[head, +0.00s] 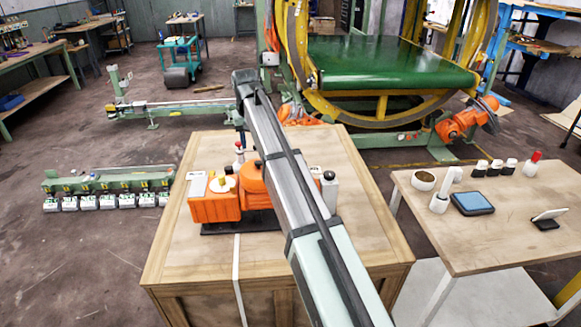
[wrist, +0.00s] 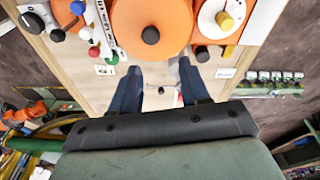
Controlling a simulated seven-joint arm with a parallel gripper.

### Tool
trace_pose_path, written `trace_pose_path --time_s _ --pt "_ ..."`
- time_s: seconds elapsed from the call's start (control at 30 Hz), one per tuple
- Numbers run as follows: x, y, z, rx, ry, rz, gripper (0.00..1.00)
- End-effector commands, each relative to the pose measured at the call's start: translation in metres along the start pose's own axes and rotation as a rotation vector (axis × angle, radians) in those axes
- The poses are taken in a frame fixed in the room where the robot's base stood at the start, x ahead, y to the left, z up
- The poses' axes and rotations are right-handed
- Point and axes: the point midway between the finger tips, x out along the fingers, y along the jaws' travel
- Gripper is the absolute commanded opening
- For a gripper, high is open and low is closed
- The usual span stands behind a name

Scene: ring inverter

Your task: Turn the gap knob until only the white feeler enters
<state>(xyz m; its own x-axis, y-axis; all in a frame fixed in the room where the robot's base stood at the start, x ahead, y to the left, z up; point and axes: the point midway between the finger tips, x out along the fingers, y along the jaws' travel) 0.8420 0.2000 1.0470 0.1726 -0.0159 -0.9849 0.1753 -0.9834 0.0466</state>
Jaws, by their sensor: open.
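An orange machine (head: 215,207) stands on a wooden crate top, partly hidden behind my arm. In the wrist view it shows a large orange disc (wrist: 150,15) with a black knob (wrist: 150,35), and a white dial (wrist: 212,22) with a yellow knob (wrist: 225,20). I cannot tell which is the gap knob, nor pick out the white feeler. My gripper (wrist: 158,72) is open, its two dark fingers apart below the orange disc, with nothing held between them. Its fingertips are hidden in the head view.
Small red (wrist: 94,52), green (wrist: 113,59) and black (wrist: 202,54) knobs or balls sit close to the fingers. The crate top (head: 185,265) is clear at the front left. A side table (head: 500,235) at the right holds a blue-screened tablet (head: 472,203) and several small items.

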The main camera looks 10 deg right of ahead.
Motion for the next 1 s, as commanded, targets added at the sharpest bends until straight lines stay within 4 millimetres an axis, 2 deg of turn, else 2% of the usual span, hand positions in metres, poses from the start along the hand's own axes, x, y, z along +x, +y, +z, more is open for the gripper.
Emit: trace_pose_path --time_s 0.03,0.1,0.2,0.33,0.47,0.57,0.77,1.0 --pt "-0.011 0.026 0.008 0.038 -0.028 -0.004 0.46" --pt "-0.022 0.052 0.019 0.079 -0.069 -0.011 0.46" --pt "-0.037 0.081 0.033 0.126 -0.115 -0.02 0.46" --pt "-0.049 0.104 0.045 0.165 -0.154 -0.028 0.46" --pt "-0.052 0.113 0.051 0.18 -0.17 -0.031 0.46" --pt "-0.047 0.114 0.053 0.181 -0.174 -0.032 0.46" --pt "-0.019 0.112 0.058 0.181 -0.174 -0.032 0.46" --pt "0.023 0.11 0.065 0.18 -0.174 -0.032 0.46"
